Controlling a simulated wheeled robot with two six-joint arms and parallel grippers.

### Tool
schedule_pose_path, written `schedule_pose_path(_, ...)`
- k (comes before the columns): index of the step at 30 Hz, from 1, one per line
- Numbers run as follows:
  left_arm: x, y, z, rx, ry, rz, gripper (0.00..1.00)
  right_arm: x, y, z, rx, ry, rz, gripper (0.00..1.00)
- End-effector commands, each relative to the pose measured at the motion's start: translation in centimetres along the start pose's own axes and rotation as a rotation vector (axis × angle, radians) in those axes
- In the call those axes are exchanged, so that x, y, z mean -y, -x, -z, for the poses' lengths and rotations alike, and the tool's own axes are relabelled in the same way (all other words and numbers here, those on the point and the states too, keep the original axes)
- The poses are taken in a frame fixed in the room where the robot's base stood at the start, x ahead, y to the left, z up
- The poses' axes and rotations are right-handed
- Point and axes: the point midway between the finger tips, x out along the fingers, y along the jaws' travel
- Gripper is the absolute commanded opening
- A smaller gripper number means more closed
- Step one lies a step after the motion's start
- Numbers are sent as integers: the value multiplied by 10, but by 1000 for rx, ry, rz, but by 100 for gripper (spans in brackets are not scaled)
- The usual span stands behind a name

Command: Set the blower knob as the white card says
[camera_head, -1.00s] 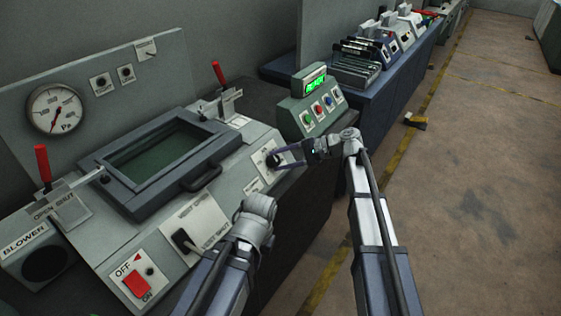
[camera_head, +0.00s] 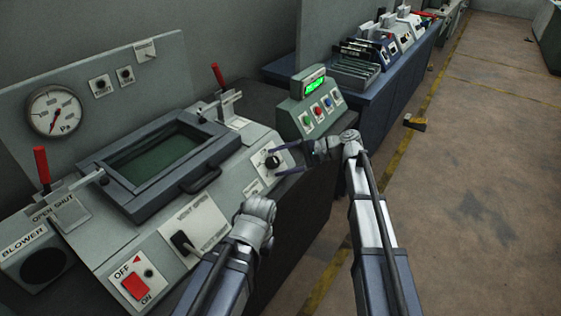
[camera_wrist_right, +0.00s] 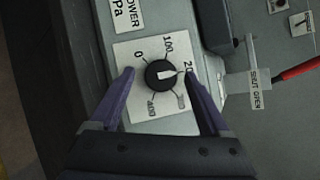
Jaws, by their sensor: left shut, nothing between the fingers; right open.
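The blower knob (camera_head: 272,161) is black and round, on a white dial plate on the sloping console. In the right wrist view the knob (camera_wrist_right: 163,75) has a white pointer turned right, close to the 200 mark. The dial plate (camera_wrist_right: 135,108) also reads 0, 100 and 400. My right gripper (camera_head: 280,160) is open, one finger on either side of the knob; it also shows in the wrist view (camera_wrist_right: 160,88), fingers apart from the knob. My left gripper (camera_head: 257,209) is shut and empty over the console's front; its fingertips are hard to make out. I cannot identify the white card.
A pressure gauge (camera_head: 54,111) is on the back panel. A lidded window (camera_head: 160,160) fills the console's middle. A vent lever (camera_head: 182,240) and red switch (camera_head: 135,286) are at the front. A green button box (camera_head: 312,103) stands behind the right gripper.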

Motion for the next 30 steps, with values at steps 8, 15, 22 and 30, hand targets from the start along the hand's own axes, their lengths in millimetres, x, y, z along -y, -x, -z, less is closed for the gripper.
schedule_pose_path(8, 2, 17, -1, 0, 0, 0, 0, 3, 38, -1, -3, -1, 2, 80)
schedule_pose_path(15, 3, 28, -2, 0, 0, 0, 0, 2, 70, 0, -1, 0, 1, 80)
schedule_pose_path(22, 3, 29, -2, 0, 0, 0, 0, 0, 78, 0, -1, 0, 0, 80)
schedule_pose_path(30, 3, 29, -2, 0, 0, 0, 0, 0, 78, 0, -1, 0, 0, 80)
